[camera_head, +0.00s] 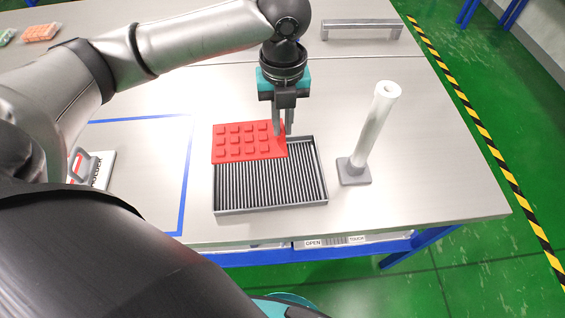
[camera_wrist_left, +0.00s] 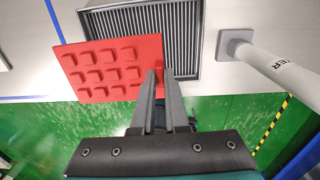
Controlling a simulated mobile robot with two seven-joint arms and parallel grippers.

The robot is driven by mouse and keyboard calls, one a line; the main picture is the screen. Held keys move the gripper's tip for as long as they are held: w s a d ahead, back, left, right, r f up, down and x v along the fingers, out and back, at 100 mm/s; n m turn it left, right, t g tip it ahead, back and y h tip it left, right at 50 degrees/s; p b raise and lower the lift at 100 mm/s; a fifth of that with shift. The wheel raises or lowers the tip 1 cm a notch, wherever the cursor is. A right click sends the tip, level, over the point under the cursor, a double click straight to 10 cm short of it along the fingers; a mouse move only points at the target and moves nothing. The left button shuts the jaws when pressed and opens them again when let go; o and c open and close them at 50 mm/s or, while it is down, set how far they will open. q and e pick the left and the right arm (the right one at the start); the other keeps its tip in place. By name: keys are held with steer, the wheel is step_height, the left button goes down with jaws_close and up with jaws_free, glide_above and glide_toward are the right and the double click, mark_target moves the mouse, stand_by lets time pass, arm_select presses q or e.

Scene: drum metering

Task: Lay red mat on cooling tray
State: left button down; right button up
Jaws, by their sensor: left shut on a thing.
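The red mat (camera_head: 238,143), with rows of raised square blocks, also shows in the left wrist view (camera_wrist_left: 108,68). My left gripper (camera_head: 282,128) points down and is shut on the mat's right edge; its fingers also show in the wrist view (camera_wrist_left: 162,76). The cooling tray (camera_head: 270,208) is a grey rectangular frame with dark parallel ribs, also in the wrist view (camera_wrist_left: 201,32). The mat overlaps the tray's back part in the head view, sticks out past the back left corner and hides some ribs. I cannot tell whether it touches the tray. My right gripper is not in view.
A white upright roll (camera_head: 374,125) on a grey base stands right of the tray. A blue tape line (camera_head: 187,170) and a white plate with a handle (camera_head: 98,168) lie to the left. A metal bar (camera_head: 362,24) is at the back. The table's front edge is close before the tray.

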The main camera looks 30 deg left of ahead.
arm_select(q)
step_height(320, 180, down, 8)
steer(key=shift+f+b, duration=0.25)
steer(key=shift+b, duration=0.6)
steer(key=shift+f, duration=0.85)
step_height(320, 180, down, 4)
steer(key=shift+r+b, duration=0.25)
steer(key=shift+b, duration=0.4)
steer(key=shift+f, duration=0.1)
steer(key=c, duration=1.4)
jaws_free()
steer(key=o, duration=0.5)
